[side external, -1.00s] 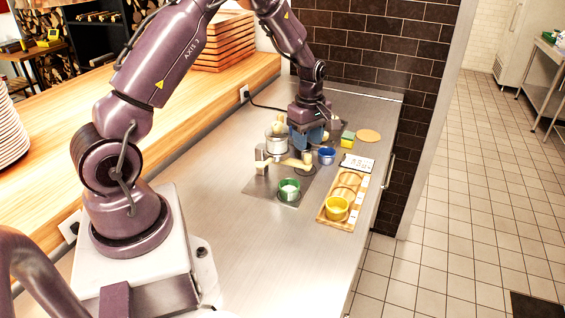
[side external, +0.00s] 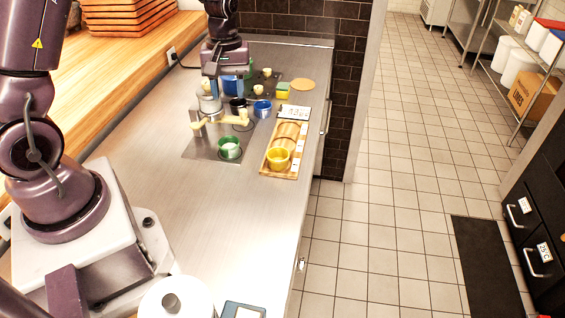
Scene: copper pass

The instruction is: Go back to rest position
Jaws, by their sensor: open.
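My gripper (side external: 223,84) hangs pointing down over the far part of the steel counter, at the top of the side external view. Its jaws are open. Its blue fingers appear just behind and above a small silver pot (side external: 209,104) and a dark cup (side external: 238,104); I cannot tell the exact gap. I see nothing held between the fingers, though part of that space is hard to make out. My arm rises out of the top of the picture.
A blue cup (side external: 262,110), a green cup (side external: 229,149) and a pale handle-like bar (side external: 222,121) lie near. A sponge (side external: 283,90) and tan disc (side external: 303,84) lie behind. The counter's front half (side external: 215,205) is mostly clear.

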